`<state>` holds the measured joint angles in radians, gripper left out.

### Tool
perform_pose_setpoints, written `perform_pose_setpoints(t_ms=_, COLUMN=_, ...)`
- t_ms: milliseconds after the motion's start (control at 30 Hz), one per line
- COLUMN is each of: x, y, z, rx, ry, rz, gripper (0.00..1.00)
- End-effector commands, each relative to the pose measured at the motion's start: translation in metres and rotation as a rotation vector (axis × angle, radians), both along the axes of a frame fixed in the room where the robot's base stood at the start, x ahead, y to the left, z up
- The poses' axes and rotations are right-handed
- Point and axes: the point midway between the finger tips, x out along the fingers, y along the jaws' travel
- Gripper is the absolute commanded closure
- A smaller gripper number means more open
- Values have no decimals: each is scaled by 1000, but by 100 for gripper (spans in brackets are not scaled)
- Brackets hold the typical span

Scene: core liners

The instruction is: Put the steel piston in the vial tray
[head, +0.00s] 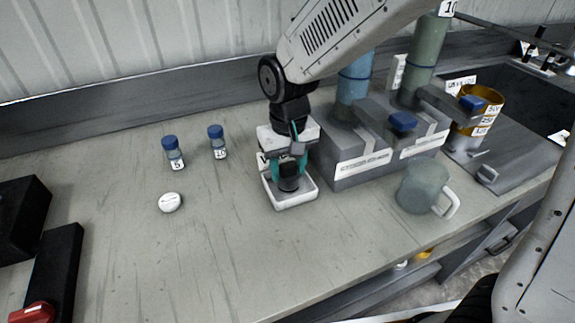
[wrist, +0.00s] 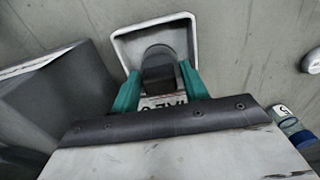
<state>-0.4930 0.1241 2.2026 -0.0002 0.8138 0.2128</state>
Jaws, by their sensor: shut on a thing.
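The steel piston (head: 289,180) looks like a dark grey cylinder and stands roughly upright between the teal fingers of my gripper (head: 287,166). My gripper is shut on it. The white vial tray (head: 292,203) is a shallow square dish on the bench, and the piston is within its outline. In the wrist view the piston (wrist: 157,58) shows between the fingers (wrist: 160,82), over the tray, whose pale rim (wrist: 150,27) surrounds it on the far side. I cannot tell whether the piston touches the tray floor. The gripper hides the tray's back part and most of its label.
Two blue-capped vials (head: 173,153) (head: 218,142) and a white round object (head: 170,203) stand left of the tray. Bench in front is clear.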

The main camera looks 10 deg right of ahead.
Motion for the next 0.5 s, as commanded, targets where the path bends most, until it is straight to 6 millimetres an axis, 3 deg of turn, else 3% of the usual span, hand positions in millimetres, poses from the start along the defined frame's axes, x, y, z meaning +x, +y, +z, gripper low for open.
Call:
perform_pose_setpoints(t_ms=200, x=0, y=0, z=-3, rx=0, ry=0, rz=0, gripper=93)
perform_pose_setpoints(t_ms=233, x=0, y=0, z=-3, rx=0, ry=1, rz=0, gripper=47)
perform_pose_setpoints(t_ms=300, x=0, y=0, z=-3, rx=0, ry=1, rz=0, gripper=34)
perform_pose_setpoints(t_ms=500, x=0, y=0, z=-3, rx=0, ry=1, rz=0, gripper=34)
